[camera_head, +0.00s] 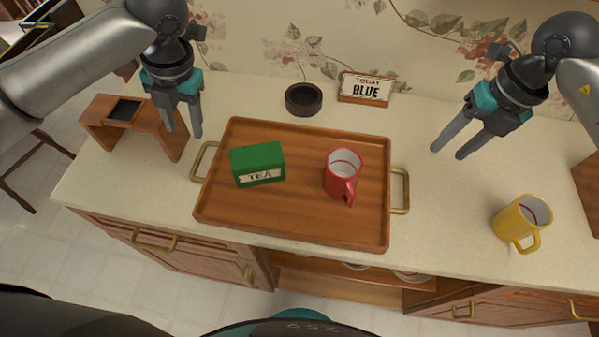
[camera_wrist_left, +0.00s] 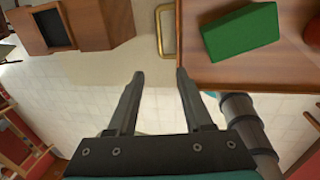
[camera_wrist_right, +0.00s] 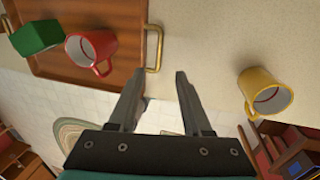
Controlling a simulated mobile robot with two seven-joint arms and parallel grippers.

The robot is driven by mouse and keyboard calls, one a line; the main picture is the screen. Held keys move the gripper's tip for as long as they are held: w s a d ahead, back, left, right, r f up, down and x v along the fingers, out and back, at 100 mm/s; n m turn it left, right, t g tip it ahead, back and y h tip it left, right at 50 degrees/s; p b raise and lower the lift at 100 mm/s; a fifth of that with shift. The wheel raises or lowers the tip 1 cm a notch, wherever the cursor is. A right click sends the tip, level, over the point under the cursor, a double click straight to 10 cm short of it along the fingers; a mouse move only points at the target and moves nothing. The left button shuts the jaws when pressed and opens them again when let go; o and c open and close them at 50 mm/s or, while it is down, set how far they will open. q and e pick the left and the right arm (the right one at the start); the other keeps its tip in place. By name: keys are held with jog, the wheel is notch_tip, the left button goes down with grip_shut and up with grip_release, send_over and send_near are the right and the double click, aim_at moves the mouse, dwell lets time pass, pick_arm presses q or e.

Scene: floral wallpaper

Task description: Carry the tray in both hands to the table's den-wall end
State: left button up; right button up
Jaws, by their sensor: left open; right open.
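The wooden tray (camera_head: 290,218) lies on the pale counter, with a brass handle at each end. A green tea box (camera_head: 258,163) and a red mug (camera_head: 343,174) stand on it. My left gripper (camera_head: 184,134) is open and empty, above the counter near the tray's left handle (camera_head: 203,161). In the left wrist view that handle (camera_wrist_left: 166,31) is beyond the fingertips, apart from them. My right gripper (camera_head: 447,153) is open and empty, above the counter right of the tray's right handle (camera_head: 401,191). In the right wrist view that handle (camera_wrist_right: 154,48) is apart from the fingers.
A yellow mug (camera_head: 520,220) stands on the counter at right. A small wooden stand (camera_head: 122,116) is at the left end. A dark round dish (camera_head: 303,98) and a sign reading TODAY BLUE (camera_head: 365,89) are at the back. The counter right of the tray is mostly clear.

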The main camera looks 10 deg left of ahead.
pick_arm(q)
jog(key=shift+f, duration=0.1)
pick_arm(e)
jog(key=shift+f, duration=0.1)
pick_arm(q)
send_near(194, 168)
jog(key=f, duration=0.3)
jog(key=a+f, duration=0.1)
jog(key=f, duration=0.4)
jog(key=shift+a+f, duration=0.35)
jog(key=shift+f, duration=0.05)
pick_arm(e)
jog(key=a+f, duration=0.1)
jog(key=f, duration=0.4)
jog(key=a+f, duration=0.1)
jog(key=f, duration=0.4)
jog(key=a+f, duration=0.1)
jog(key=f, duration=0.3)
jog(key=shift+f, duration=0.4)
pick_arm(q)
jog(key=shift+w, duration=0.1)
grip_shut()
pick_arm(e)
jog(key=shift+w, duration=0.1)
grip_shut()
pick_arm(q)
jog(key=shift+r, duration=0.1)
pick_arm(e)
jog(key=shift+r, duration=0.1)
